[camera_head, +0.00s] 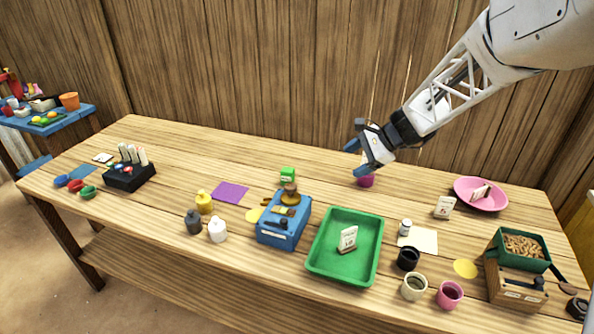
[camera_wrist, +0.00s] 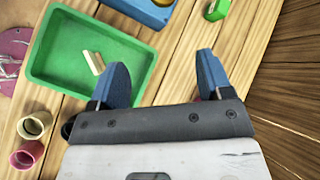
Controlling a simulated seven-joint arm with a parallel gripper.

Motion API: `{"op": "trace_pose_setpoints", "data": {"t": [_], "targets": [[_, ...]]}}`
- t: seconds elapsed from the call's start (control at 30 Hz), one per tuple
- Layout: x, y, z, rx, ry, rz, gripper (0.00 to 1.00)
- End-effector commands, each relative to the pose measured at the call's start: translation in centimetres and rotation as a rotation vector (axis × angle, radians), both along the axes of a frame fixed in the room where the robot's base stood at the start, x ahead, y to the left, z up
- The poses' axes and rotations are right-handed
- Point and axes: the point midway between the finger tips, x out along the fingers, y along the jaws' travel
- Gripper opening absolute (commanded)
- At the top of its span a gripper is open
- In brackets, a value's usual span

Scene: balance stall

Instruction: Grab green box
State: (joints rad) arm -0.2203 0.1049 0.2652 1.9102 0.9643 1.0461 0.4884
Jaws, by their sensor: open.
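A small green box (camera_head: 288,175) with a pale mark on its front stands on the wooden table behind the blue scale (camera_head: 283,220). It also shows at the top edge of the wrist view (camera_wrist: 217,9), beyond and right of the fingers. My gripper (camera_head: 357,154) is open and empty, above the back of the table, to the right of the green box and apart from it. A larger green tray (camera_head: 324,262) holds a small white card.
A magenta cup (camera_head: 365,181) stands just below my gripper. The scale carries a brown piece on top. A purple sheet (camera_head: 230,192) and a yellow bottle (camera_head: 204,203) are left of the scale. A pink plate (camera_head: 466,190) is at right. The wooden wall (camera_head: 290,80) rises behind.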

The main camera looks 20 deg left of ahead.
Motion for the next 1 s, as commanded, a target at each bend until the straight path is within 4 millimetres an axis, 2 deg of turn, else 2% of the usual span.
{"op": "trace_pose_setpoints", "data": {"t": [0.2,0.5,0.8,1.0], "targets": [[3.9,4.1,-3.5,0.072,0.108,-0.077,0.72],[8.7,9.7,-8.6,0.167,0.254,-0.184,0.72],[12.8,15.1,-14.5,0.254,0.405,-0.29,0.72],[14.5,17.7,-17.8,0.298,0.484,-0.346,0.72]]}}
